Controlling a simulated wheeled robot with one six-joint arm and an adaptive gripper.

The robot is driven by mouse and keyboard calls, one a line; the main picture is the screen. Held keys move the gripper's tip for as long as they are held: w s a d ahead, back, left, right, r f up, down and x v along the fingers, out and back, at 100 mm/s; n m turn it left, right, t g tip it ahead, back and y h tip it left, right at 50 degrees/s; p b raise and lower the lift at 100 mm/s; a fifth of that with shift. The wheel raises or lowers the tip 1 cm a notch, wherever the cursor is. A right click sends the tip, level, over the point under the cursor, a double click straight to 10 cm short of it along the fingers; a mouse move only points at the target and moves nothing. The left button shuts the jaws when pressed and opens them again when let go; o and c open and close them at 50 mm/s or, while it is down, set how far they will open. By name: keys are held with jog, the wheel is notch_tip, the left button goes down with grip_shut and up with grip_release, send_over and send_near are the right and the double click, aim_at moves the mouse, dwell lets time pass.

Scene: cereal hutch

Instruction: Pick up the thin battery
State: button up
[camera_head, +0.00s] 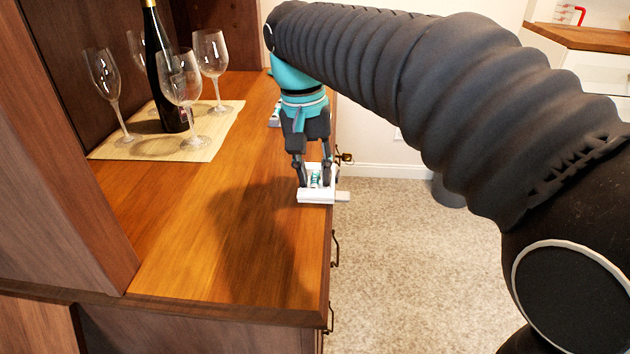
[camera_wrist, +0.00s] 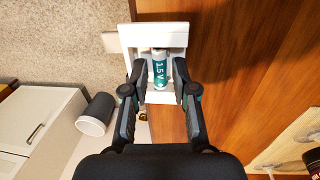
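The thin battery (camera_wrist: 160,72), teal and white and marked 1.5V, lies in a small white holder (camera_wrist: 153,34) in the wrist view. In the head view the battery (camera_head: 315,179) shows as a small teal spot in the white holder (camera_head: 316,198) at the front edge of the hutch top. My gripper (camera_wrist: 160,68) points down over the holder, with one finger on each side of the battery. The fingers stand apart, and gaps show between them and the battery. Their exact height above the battery is hard to tell.
A bottle (camera_head: 163,65) and several wine glasses (camera_head: 181,80) stand on a woven mat (camera_head: 222,125) at the back left. The wooden top (camera_head: 215,230) in front is clear. Another small white item (camera_head: 274,117) lies behind my gripper. A dark bin (camera_wrist: 97,114) stands on the floor.

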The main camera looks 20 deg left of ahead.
grip_shut()
jog(key=shift+r, duration=0.1)
